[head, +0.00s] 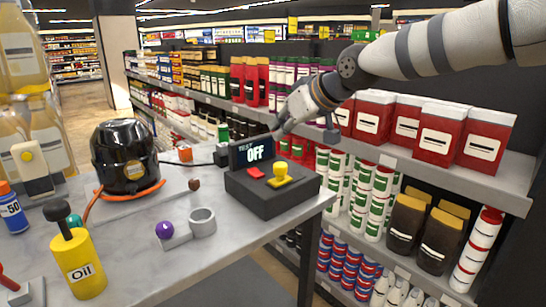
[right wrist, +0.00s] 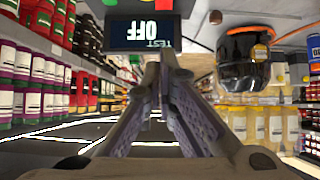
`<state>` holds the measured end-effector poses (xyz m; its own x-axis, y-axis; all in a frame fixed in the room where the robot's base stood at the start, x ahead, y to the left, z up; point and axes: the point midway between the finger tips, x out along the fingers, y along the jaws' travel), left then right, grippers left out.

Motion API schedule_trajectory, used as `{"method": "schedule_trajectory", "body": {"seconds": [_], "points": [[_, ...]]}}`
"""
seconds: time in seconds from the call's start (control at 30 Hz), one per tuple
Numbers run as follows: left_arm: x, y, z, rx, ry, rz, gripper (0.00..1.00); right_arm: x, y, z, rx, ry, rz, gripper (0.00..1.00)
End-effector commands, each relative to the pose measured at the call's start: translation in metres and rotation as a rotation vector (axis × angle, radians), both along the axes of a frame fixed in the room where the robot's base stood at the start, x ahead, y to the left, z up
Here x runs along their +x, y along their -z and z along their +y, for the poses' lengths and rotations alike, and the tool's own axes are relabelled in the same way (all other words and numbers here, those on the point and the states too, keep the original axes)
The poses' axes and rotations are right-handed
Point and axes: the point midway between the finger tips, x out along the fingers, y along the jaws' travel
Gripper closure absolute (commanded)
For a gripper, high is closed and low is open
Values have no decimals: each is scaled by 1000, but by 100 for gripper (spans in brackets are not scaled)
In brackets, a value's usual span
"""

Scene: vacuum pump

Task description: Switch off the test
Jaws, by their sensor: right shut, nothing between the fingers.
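The dark control box (head: 270,201) stands near the right edge of the grey table, with a red button (head: 256,173) and a yellow knob or switch (head: 281,174) on top. Its display (head: 259,151) reads "TEST OFF"; it also shows upside down in the right wrist view (right wrist: 148,34). My right gripper (head: 280,132) is shut and empty, above and behind the box, apart from the buttons. In the right wrist view its fingertips (right wrist: 166,58) meet just beside the display. My left gripper is not in view.
A black round pump pot (head: 125,157) with an orange hose stands at the left. A yellow oil can (head: 78,262), a grey ring holder (head: 202,222) and a purple ball (head: 164,230) are on the table (head: 200,270). Stocked shelves (head: 400,160) stand close behind the right side.

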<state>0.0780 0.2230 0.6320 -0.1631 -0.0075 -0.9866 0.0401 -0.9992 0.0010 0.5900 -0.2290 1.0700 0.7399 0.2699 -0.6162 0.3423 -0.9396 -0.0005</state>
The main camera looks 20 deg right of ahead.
Motion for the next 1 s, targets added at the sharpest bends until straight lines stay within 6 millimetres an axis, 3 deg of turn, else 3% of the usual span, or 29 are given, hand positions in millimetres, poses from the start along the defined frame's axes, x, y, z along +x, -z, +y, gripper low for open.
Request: {"method": "schedule_trajectory", "body": {"seconds": [0.27, 0.77, 1.0], "points": [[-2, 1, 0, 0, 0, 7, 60, 3, 4, 1, -1, 1, 2, 100], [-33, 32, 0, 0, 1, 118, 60, 78, 73, 27, 0, 2, 10, 100], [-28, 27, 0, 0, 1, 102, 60, 78, 96, 28, -1, 2, -1, 100]]}}
